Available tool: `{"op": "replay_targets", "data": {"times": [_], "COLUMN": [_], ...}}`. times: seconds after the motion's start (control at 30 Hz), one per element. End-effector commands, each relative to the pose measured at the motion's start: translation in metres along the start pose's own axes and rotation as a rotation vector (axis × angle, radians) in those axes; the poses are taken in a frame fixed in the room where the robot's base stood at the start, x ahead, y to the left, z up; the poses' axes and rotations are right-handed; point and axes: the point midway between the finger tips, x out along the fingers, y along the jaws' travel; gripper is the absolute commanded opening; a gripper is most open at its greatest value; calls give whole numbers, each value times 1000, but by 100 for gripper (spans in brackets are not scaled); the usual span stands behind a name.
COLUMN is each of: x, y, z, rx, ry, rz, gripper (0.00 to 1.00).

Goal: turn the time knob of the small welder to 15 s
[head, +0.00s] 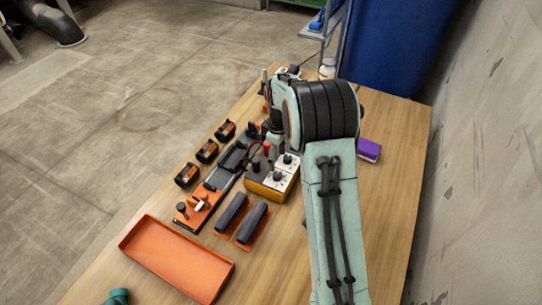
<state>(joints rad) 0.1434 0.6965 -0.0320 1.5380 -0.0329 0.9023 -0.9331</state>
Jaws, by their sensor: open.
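The small welder (259,188) is a yellow-orange box with a pale top panel, on the wooden table left of my arm. Two dark knobs show on its panel, a nearer knob (277,176) and a farther knob (287,159). I cannot read their markings or settings, nor tell which one is the time knob. My gripper (274,138) shows only as a small dark part under my wrist, just beyond the welder. It is open, and its fingertips cannot be made out. I cannot tell whether it touches anything.
An orange tray (177,259) lies at the front left. Dark bars (231,212) on an orange base and an orange-and-black fixture (200,205) stand left of the welder. Several black-and-orange fittings (207,151) line the left edge. A purple block (369,150) sits right of my arm.

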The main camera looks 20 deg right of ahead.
Motion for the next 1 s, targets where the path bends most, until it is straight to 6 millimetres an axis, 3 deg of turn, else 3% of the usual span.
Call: {"op": "replay_targets", "data": {"times": [0.4,0.77,0.93,1.0], "x": [60,67,67,67], "y": [-1,0,0,0], "z": [3,2,2,2], "rx": [5,5,5,5], "ry": [-5,-3,-2,-3], "rz": [-7,-4,-4,-4], "gripper": [53,53,0,0]}}
